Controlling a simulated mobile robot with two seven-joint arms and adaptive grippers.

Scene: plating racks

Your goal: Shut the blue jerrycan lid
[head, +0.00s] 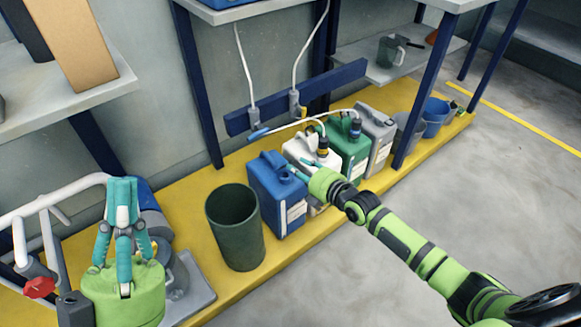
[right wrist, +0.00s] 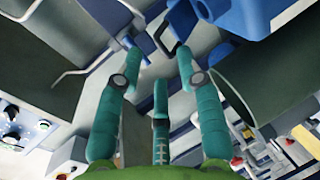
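The blue jerrycan (head: 264,196) stands upright on the yellow platform, first in a row of jerrycans in the head view. A raised blue part (head: 272,158) shows at its top; whether this is the lid or the handle I cannot tell. My right gripper (head: 298,168) is beside its upper right edge, fingers pointing left; contact is unclear. In the right wrist view my fingers (right wrist: 158,52) are apart with nothing between them, and blue parts (right wrist: 248,14) lie beyond the tips. My left gripper (head: 122,188) is at the far left, away from the jerrycan, its fingers apparently apart.
A dark green bin (head: 238,235) stands left of the blue jerrycan. White (head: 308,150), green (head: 352,152) and grey (head: 378,135) jerrycans stand to its right, with buckets (head: 435,115) beyond. White hoses (head: 300,60) hang behind. The floor (head: 440,200) in front is clear.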

